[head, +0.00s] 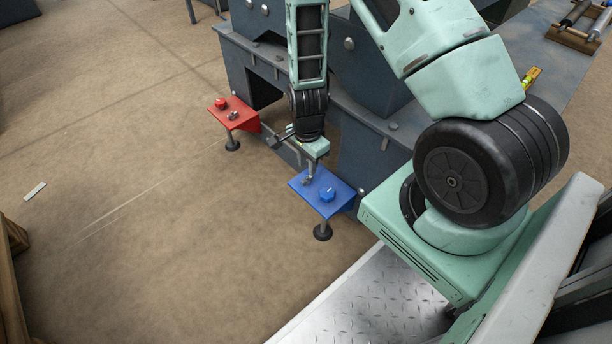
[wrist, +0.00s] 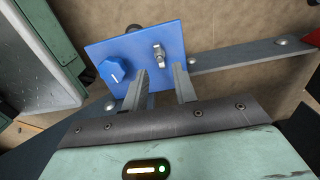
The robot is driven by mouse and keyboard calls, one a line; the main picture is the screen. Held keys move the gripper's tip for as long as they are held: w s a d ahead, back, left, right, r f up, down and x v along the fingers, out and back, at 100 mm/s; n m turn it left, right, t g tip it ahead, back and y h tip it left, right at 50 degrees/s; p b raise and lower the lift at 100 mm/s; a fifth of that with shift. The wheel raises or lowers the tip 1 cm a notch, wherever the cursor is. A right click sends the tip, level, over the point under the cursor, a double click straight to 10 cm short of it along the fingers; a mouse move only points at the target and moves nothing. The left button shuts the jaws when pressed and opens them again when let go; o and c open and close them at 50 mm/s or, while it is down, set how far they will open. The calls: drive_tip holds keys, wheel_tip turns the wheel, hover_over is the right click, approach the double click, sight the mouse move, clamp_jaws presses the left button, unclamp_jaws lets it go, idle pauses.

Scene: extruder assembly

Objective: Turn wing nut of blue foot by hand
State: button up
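The blue foot (head: 340,202) is a blue plate on a post with a round dark pad, at the side of the dark machine. In the wrist view its plate (wrist: 185,58) carries a small silver wing nut (wrist: 159,52) and a blue knob (wrist: 112,72) with a white mark. My gripper (wrist: 161,70) is open, with its two fingers apart and nothing between them. Its tips are close to the plate and point at the wing nut, which lies just beyond the gap. In the head view my gripper (head: 307,178) hides most of the wing nut. Contact cannot be told.
A red foot (head: 236,113) with a red knob (head: 221,103) stands further along the machine (head: 375,127), left of my gripper. A grey bar (wrist: 235,59) runs beside the blue plate in the wrist view. The floor (head: 130,200) to the left is mostly open.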

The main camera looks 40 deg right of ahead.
sight(307, 178)
wheel_tip(307, 178, down, 5)
drive_tip(key=b, duration=0.4)
drive_tip(key=shift+r, duration=0.2)
drive_tip(key=shift+f, duration=0.1)
clamp_jaws()
